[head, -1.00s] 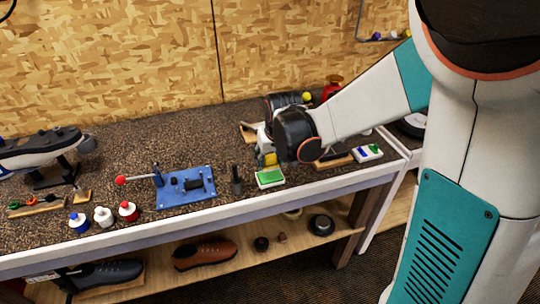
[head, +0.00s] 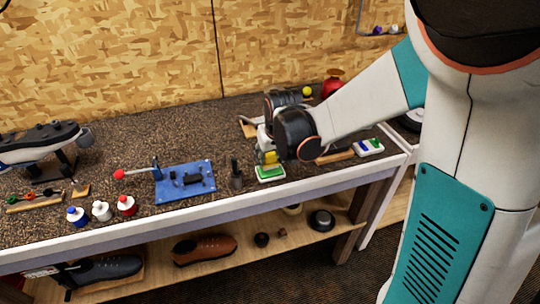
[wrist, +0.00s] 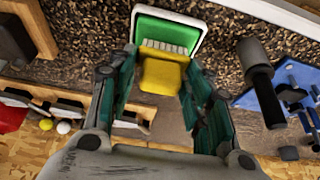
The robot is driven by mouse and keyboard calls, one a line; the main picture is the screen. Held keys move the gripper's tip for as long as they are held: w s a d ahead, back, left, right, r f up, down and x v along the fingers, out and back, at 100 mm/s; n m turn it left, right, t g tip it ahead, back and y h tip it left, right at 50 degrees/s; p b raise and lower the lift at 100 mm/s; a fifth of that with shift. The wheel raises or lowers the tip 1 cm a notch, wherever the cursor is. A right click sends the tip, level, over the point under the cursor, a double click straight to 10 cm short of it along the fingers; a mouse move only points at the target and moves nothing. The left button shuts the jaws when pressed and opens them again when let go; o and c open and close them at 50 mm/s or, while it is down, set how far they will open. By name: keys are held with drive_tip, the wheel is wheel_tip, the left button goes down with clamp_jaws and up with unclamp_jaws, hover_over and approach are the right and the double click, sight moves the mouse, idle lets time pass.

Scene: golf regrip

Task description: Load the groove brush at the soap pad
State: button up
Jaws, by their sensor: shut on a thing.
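The groove brush (wrist: 163,74) has a yellow body and a row of pale bristles. My gripper (wrist: 162,82) is shut on its yellow body, with a dark green finger on each side. The brush (head: 270,157) also shows in the head view, below my gripper (head: 267,146). The soap pad (wrist: 170,30) is green and sits in a white tray. The bristles overlap the pad's near side in the wrist view; I cannot tell whether they touch it. In the head view the pad (head: 269,172) lies near the bench's front edge, its back partly hidden by the brush.
A dark upright holder (head: 236,176) stands just left of the pad, and a blue plate with a clamp (head: 184,182) lies further left. Several small bottles (head: 101,210) stand near the front edge. A second small tray (head: 368,147) lies to the right.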

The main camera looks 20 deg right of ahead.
sight(270, 154)
drive_tip(key=shift+f+b, duration=0.45)
drive_tip(key=shift+f, duration=0.1)
idle(1.4)
drive_tip(key=shift+r+p, duration=2.6)
drive_tip(key=shift+r, duration=0.95)
